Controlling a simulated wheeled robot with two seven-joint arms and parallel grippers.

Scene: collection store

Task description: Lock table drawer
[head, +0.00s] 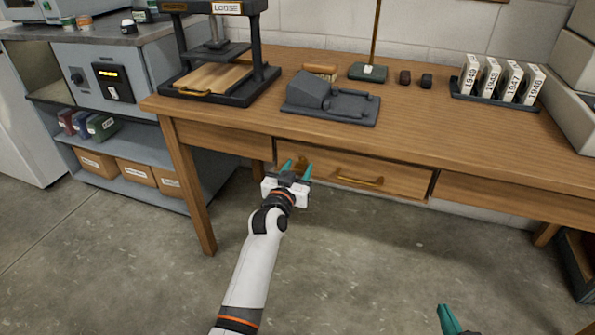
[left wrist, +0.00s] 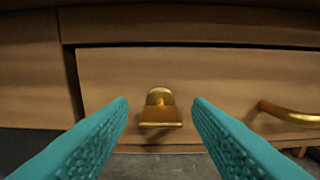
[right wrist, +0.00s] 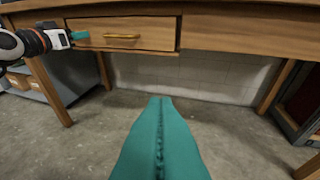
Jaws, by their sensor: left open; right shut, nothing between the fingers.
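A small brass key-like knob (left wrist: 160,108) stands out from the left part of the drawer front. My left gripper (head: 297,168) is open in front of this knob. In the left wrist view its teal fingers (left wrist: 160,112) lie on either side of the knob, apart from it. My right gripper (right wrist: 160,100) is shut and empty, low in front of the table; the head view shows only part of it (head: 448,318).
On the table (head: 230,125) stand a press (head: 215,60), a dark grey block device (head: 330,100) and a rack of year-labelled white boxes (head: 500,82). A shelf unit (head: 120,160) stands at the left. The floor in front of the table is clear.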

